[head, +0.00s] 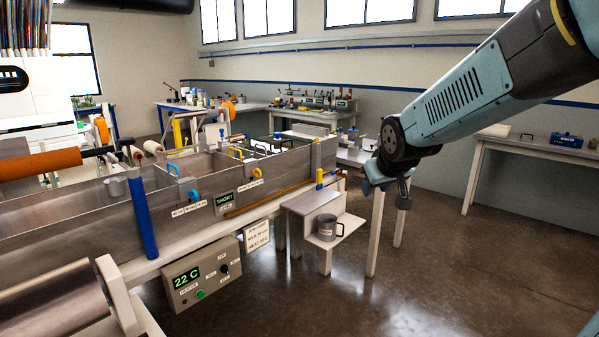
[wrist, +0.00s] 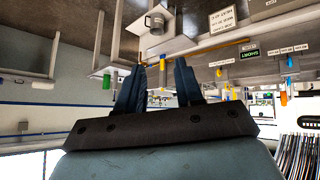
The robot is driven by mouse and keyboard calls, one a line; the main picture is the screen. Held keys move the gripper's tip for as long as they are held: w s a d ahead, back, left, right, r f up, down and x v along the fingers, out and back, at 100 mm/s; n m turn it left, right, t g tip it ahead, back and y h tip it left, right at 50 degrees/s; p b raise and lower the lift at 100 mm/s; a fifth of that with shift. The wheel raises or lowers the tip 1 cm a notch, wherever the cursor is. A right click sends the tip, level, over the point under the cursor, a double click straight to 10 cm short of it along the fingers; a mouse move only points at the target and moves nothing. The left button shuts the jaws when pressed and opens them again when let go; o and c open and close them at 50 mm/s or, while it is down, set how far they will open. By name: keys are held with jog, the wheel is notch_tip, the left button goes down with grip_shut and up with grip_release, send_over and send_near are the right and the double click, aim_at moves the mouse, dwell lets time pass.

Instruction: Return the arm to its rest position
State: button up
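My gripper (head: 404,193) is at the end of my arm, which reaches in from the upper right of the head view and bends down. It hangs in the air to the right of the steel bath, with the floor behind it. In the wrist view, which is upside down, the two dark blue fingers of my gripper (wrist: 157,80) stand apart. I see nothing held between them. A grey metal mug (head: 327,228) stands on a low white shelf left of my gripper; it also shows in the wrist view (wrist: 155,22).
The long steel bath (head: 160,215) fills the left and middle, with a control box (head: 201,280) reading 22 C below it. A white stand (head: 309,200) is at its right end. A side table (head: 535,146) stands at the right wall. Open floor lies at the lower right.

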jog(key=s+d+r+m+g, duration=0.1)
jog(key=s+d, duration=0.1)
jog(key=s, duration=0.9)
jog(key=s+d+r+m+g, duration=0.1)
jog(key=s+d+m, duration=0.1)
jog(key=s, duration=1)
jog(key=shift+d+g, duration=0.4)
jog(key=shift+d, duration=0.25)
